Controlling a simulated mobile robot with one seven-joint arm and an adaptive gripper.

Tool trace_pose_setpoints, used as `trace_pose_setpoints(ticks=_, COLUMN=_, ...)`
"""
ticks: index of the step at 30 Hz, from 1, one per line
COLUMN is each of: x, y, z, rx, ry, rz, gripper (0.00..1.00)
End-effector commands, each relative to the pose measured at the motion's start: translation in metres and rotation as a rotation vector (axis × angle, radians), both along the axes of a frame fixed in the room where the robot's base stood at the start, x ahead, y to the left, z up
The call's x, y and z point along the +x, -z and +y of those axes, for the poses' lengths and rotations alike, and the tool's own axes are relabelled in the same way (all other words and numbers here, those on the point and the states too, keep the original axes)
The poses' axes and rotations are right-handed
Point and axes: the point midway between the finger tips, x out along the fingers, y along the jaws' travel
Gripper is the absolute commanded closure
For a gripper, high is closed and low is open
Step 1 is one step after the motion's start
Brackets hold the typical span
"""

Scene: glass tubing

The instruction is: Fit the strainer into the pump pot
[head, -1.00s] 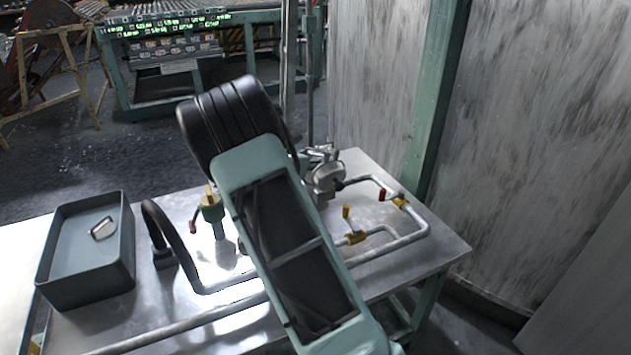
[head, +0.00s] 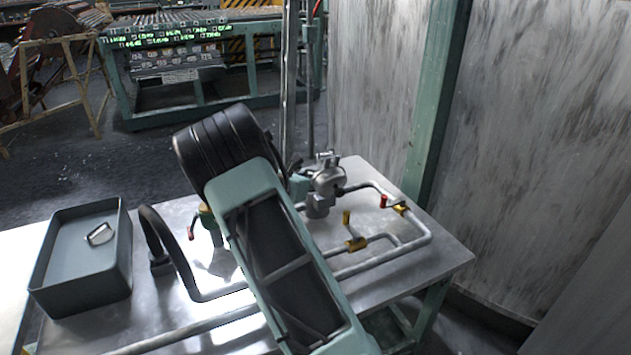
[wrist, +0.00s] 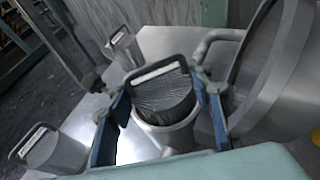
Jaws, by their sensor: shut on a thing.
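The strainer (wrist: 165,97) is a dark mesh basket with a looped handle, seen in the wrist view. My gripper (wrist: 163,86) has its blue fingers on either side of it and is shut on it. The strainer is upright over the pale round mouth of the pump pot (wrist: 170,137), and its lower part is hidden by the pot's rim. I cannot tell how deep it sits. In the head view my arm hides the gripper, the strainer and the pot.
A grey tray (head: 117,268) with a small metal-handled piece (head: 100,234) stands at the left of the metal table (head: 440,258). Pipes with yellow valves (head: 356,244) and a pump (head: 323,185) are right of my arm. Other handled baskets (wrist: 124,48) show in the wrist view.

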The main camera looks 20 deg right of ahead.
Motion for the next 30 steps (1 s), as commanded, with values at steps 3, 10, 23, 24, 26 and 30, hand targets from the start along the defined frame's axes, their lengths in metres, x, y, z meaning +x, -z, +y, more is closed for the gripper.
trace_pose_setpoints(ticks=3, x=0.0, y=0.005, z=0.0, rx=0.002, ry=0.0, rz=0.001, gripper=0.8)
trace_pose_setpoints(ticks=10, x=-0.001, y=0.007, z=0.0, rx=0.005, ry=0.001, rz=0.005, gripper=0.46)
trace_pose_setpoints(ticks=23, x=-0.002, y=-0.005, z=0.002, rx=0.007, ry=-0.001, rz=0.007, gripper=0.46)
trace_pose_setpoints(ticks=24, x=-0.004, y=-0.007, z=0.007, rx=0.008, ry=-0.003, rz=0.007, gripper=0.46)
trace_pose_setpoints(ticks=26, x=-0.012, y=-0.012, z=0.02, rx=0.009, ry=-0.004, rz=0.005, gripper=0.46)
trace_pose_setpoints(ticks=30, x=-0.03, y=-0.026, z=0.045, rx=0.006, ry=-0.003, rz=0.004, gripper=0.46)
